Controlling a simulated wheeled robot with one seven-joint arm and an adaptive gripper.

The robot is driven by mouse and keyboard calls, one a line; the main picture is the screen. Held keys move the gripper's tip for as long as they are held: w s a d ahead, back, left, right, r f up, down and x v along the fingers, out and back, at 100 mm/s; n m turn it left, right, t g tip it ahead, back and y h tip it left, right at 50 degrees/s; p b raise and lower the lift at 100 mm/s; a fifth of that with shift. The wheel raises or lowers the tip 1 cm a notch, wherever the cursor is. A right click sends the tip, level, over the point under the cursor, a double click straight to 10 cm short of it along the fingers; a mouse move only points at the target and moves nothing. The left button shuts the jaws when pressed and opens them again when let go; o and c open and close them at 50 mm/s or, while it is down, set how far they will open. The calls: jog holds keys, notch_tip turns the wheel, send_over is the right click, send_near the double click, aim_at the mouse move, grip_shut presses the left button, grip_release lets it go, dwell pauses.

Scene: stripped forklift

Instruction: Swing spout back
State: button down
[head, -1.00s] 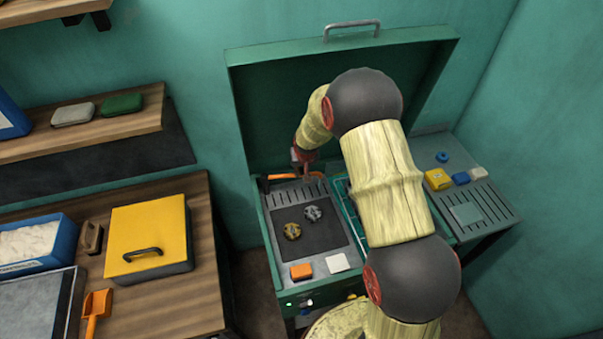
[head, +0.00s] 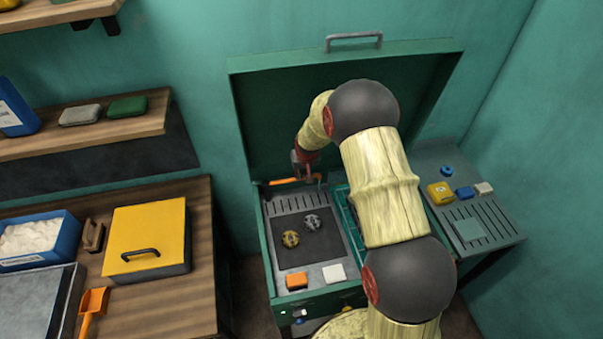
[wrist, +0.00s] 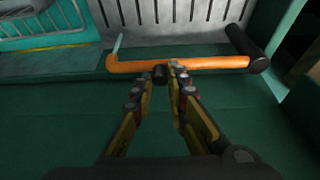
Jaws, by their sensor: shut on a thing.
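The spout is an orange tube that lies along the back edge of the open green case, in front of the raised lid. It shows in the head view (head: 284,182) and in the wrist view (wrist: 213,63). In the wrist view a thick black pivot (wrist: 247,47) is at its right end and a thin teal tip (wrist: 117,44) at its left end. My gripper (wrist: 168,70) is shut at the middle of the spout, by a short black knob (wrist: 160,74). In the head view my gripper (head: 306,175) is partly hidden by my arm.
The green lid (head: 250,110) stands upright behind the spout. A grey slotted panel (head: 300,199) with a gold knob (head: 290,239) and a silver knob (head: 312,222) is in front. A teal wire rack (head: 349,221) is to the right, partly behind my arm.

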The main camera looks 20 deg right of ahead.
jog(key=shift+w+d+r, duration=0.35)
jog(key=c, duration=2.2)
grip_release()
jog(key=shift+o, duration=1.2)
jog(key=shift+w+d+f, duration=0.1)
jog(key=shift+w+d, duration=0.05)
jog(key=shift+d, duration=0.05)
jog(key=shift+o, duration=1.1)
jog(key=shift+a+f, duration=0.1)
jog(key=shift+s+a, duration=0.1)
jog(key=shift+s, duration=0.1)
jog(key=v, duration=1.2)
